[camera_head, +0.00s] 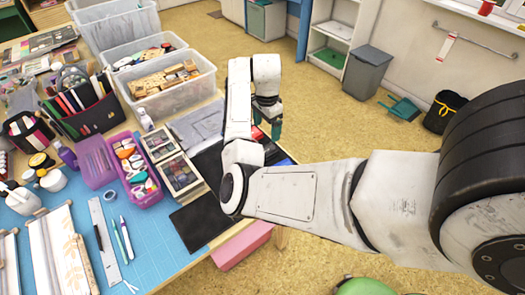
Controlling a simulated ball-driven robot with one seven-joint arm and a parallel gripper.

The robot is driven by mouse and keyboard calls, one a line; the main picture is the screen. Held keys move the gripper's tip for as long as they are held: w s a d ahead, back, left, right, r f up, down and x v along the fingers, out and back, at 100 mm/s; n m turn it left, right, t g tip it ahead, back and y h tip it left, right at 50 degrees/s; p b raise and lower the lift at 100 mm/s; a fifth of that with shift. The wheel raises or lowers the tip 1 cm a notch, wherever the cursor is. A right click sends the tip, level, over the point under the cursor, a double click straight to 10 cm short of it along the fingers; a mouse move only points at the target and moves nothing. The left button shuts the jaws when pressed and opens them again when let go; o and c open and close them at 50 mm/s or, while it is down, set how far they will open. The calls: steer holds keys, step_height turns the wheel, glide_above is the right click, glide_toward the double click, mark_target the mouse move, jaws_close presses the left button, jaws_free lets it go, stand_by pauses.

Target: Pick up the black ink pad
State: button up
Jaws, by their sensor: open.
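A flat black pad (202,222) lies at the right edge of the blue-topped table, left of my arm's elbow. Another flat black item (209,164) lies farther back and is partly hidden behind my arm. A small dark item with red and blue parts (283,158) shows just past my arm. I cannot tell which of these is the black ink pad. My gripper (275,130) is open, points down beyond the forearm near the table's right edge, and its dark fingers are small in view. I see nothing held in it.
Open stamp boxes (180,172), a purple tray (140,185) and clear bins (170,92) crowd the table (165,240) left of the pads. A grey clear sheet (198,125) lies behind. A pink box (240,245) sits below the table's edge. Floor on the right is mostly free.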

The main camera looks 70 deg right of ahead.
glide_above(267, 151)
steer(key=f, duration=0.5)
steer(key=shift+w+d+f, duration=0.25)
steer(key=shift+w+d, duration=0.1)
steer(key=shift+w, duration=0.05)
steer(key=f, duration=0.2)
steer(key=f+p, duration=0.1)
steer(key=f, duration=0.1)
steer(key=shift+s+a, duration=0.35)
steer(key=shift+f, duration=0.65)
steer(key=shift+c, duration=0.3)
steer(key=c, duration=1.1)
steer(key=shift+r, duration=0.15)
